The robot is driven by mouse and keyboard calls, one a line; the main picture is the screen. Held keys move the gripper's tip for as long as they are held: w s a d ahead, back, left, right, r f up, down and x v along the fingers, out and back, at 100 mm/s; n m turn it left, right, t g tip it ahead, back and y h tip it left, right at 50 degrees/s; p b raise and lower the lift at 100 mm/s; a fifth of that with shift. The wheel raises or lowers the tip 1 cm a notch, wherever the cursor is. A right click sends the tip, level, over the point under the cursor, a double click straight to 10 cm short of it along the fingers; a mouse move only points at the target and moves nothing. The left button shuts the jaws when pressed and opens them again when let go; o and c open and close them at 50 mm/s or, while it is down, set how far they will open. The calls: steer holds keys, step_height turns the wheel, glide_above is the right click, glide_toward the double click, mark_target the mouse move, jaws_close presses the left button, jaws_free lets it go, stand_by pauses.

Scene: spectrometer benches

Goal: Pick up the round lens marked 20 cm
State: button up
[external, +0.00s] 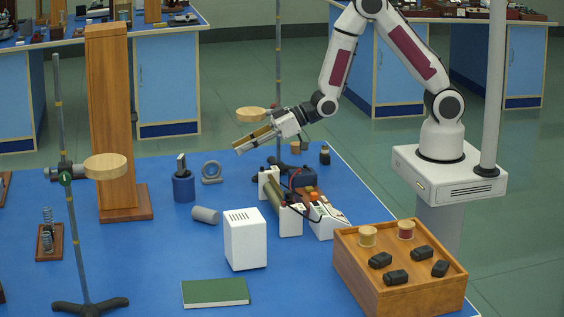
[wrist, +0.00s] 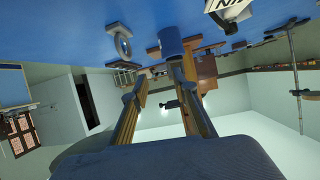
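A grey round ring-shaped lens (external: 212,172) stands upright on a small foot on the blue bench (external: 150,255), behind the grey cylinder. It also shows at the upper left of the wrist view (wrist: 123,45). No 20 cm marking is readable on it. My gripper (external: 240,147) is in the air above and to the right of the lens in the external view, apart from it. In the wrist view my gripper (wrist: 160,79) shows its two fingers spread with nothing between them, so it is open and empty.
A blue cylindrical holder (external: 183,186) stands just left of the lens; a grey cylinder (external: 205,215) lies in front. A white box (external: 245,239), a tube apparatus (external: 282,209) and a tall wooden post (external: 110,120) stand nearby. A wooden tray (external: 390,292) is at front right.

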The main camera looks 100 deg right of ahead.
mark_target(210, 162)
steer(key=shift+m+t+h, duration=0.4)
steer(key=shift+t+h, duration=0.1)
steer(key=shift+h, duration=0.3)
steer(key=d+f, duration=0.1)
steer(key=w+d+f, duration=0.1)
steer(key=d+f, duration=0.2)
steer(key=shift+w, duration=0.4)
steer(key=shift+w+d+f+h, duration=0.15)
steer(key=shift+d+f+h, duration=0.2)
steer(key=shift+d, duration=0.3)
steer(key=shift+w, duration=0.1)
steer(key=shift+x, duration=3.3)
steer(key=shift+w, duration=0.1)
steer(key=shift+x, duration=2.5)
jaws_close()
